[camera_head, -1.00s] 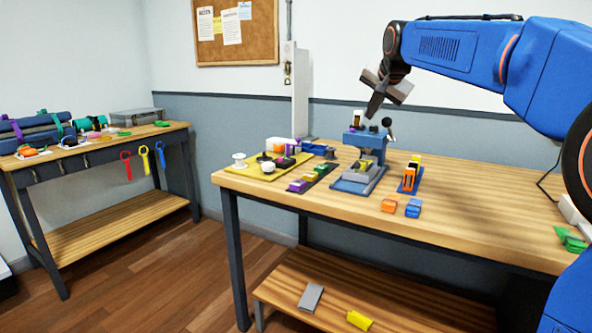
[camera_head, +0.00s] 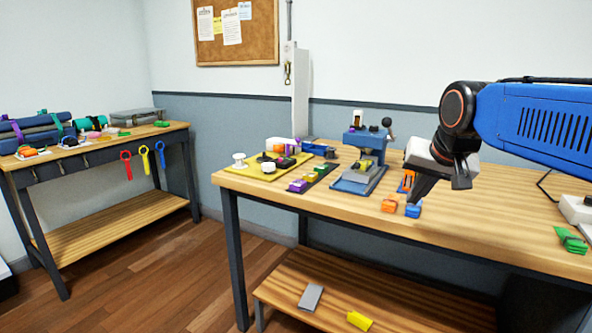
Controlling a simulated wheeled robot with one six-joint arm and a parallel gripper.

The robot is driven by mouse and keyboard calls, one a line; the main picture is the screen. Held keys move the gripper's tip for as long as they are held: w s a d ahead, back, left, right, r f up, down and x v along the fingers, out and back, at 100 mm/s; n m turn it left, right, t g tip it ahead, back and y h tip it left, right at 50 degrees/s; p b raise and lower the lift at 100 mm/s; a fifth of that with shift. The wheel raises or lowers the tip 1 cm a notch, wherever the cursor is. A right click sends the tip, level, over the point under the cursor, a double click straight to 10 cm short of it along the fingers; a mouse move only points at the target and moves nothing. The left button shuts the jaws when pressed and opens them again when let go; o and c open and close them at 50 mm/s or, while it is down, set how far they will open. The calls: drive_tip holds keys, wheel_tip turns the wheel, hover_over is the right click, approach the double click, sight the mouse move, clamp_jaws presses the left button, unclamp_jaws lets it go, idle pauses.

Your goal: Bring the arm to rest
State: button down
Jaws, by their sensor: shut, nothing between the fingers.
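My arm is blue with black joints and enters from the right edge. My gripper (camera_head: 418,196) is shut and empty, pointing down and to the left. In the picture it is in front of the right part of the wooden workbench (camera_head: 500,215). Its tip overlaps the small blue block (camera_head: 413,211); I cannot tell the gap between them. An orange block (camera_head: 389,204) lies just left of it. The gripper partly hides an orange piece on a blue stand (camera_head: 405,182).
A blue press-like fixture (camera_head: 366,140) stands on the bench, with a yellow tray (camera_head: 262,174) to its left. Green pieces (camera_head: 571,240) and a white box (camera_head: 576,209) are at the right. A second table (camera_head: 100,147) with straps and rolls stands at the left wall.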

drive_tip(key=s+d+f+n+g, duration=0.2)
drive_tip(key=s+f+n, duration=0.1)
drive_tip(key=s+f, duration=1.7)
drive_tip(key=shift+s+n, duration=0.3)
drive_tip(key=shift+s, duration=0.9)
drive_tip(key=c, duration=2.4)
unclamp_jaws()
drive_tip(key=shift+c, duration=0.2)
